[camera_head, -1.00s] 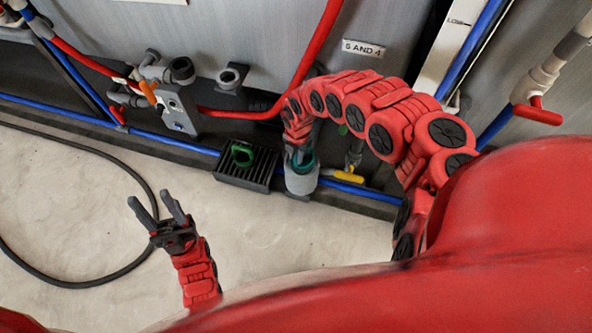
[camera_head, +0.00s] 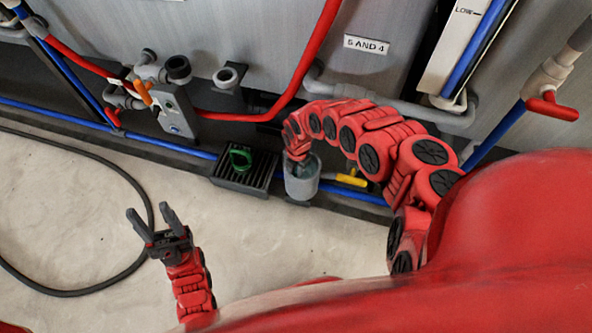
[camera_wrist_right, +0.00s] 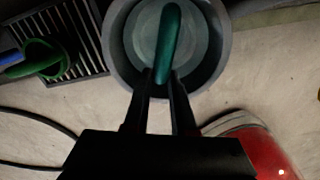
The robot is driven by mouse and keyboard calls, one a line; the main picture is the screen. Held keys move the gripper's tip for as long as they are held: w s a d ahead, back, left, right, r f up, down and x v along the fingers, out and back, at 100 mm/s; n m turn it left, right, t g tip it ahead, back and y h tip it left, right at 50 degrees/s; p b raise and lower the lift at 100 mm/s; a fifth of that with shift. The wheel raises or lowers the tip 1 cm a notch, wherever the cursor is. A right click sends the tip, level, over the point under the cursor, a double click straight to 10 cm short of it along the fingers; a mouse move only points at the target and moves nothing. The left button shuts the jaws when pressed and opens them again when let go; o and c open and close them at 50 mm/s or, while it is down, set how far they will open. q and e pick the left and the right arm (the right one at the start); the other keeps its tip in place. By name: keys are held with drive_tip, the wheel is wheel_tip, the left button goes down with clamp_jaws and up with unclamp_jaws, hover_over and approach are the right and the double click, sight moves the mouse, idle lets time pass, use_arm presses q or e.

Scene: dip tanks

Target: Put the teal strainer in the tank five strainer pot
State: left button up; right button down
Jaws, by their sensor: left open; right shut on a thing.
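The teal strainer (camera_wrist_right: 170,42) is in the grey strainer pot (camera_head: 301,184); its upright teal handle shows in the right wrist view. My right gripper (camera_wrist_right: 160,78) is shut on that handle at the pot's mouth. The pot's round rim (camera_wrist_right: 118,60) surrounds the strainer in the wrist view. Whether the strainer rests on the pot's bottom cannot be told. In the head view my right gripper (camera_head: 299,159) hides most of the strainer. My left gripper (camera_head: 150,218) is open and empty above the pale floor, left of the pot.
A green strainer (camera_head: 240,158) sits on a black slotted rack (camera_head: 262,176) just left of the pot. Blue pipes (camera_head: 350,190), a yellow valve handle (camera_head: 352,180) and the grey tank wall (camera_head: 330,65) lie close behind. A black hose (camera_head: 70,292) curves across the otherwise clear floor.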

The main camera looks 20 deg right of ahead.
drive_tip(key=shift+f, duration=0.45)
drive_tip(key=c, duration=1)
unclamp_jaws()
drive_tip(key=shift+r, duration=0.1)
wheel_tip(320, 180, up, 13)
drive_tip(key=p, duration=0.7)
drive_tip(key=shift+s, duration=0.15)
drive_tip(key=shift+d, duration=0.15)
